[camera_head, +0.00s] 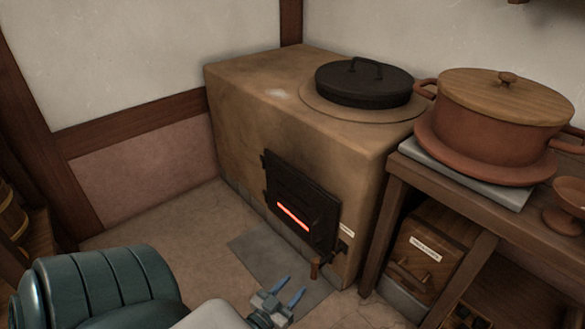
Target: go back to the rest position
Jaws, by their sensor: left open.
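My left gripper (283,293) is low in the head view, with its two blue fingers apart and nothing between them. It is in front of the clay stove (230,140), over the grey slab on the floor. The stove's dark iron door (300,200) looks closed, with a red glow in its slot. My left arm comes in from the lower left. My right gripper is not in view.
A black lid (364,82) sits on the stove top. A wooden table (460,192) at the right bears a lidded clay pot (495,130) and a small footed bowl (566,205). A labelled wooden box (425,255) stands beneath. Floor left of the stove is clear.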

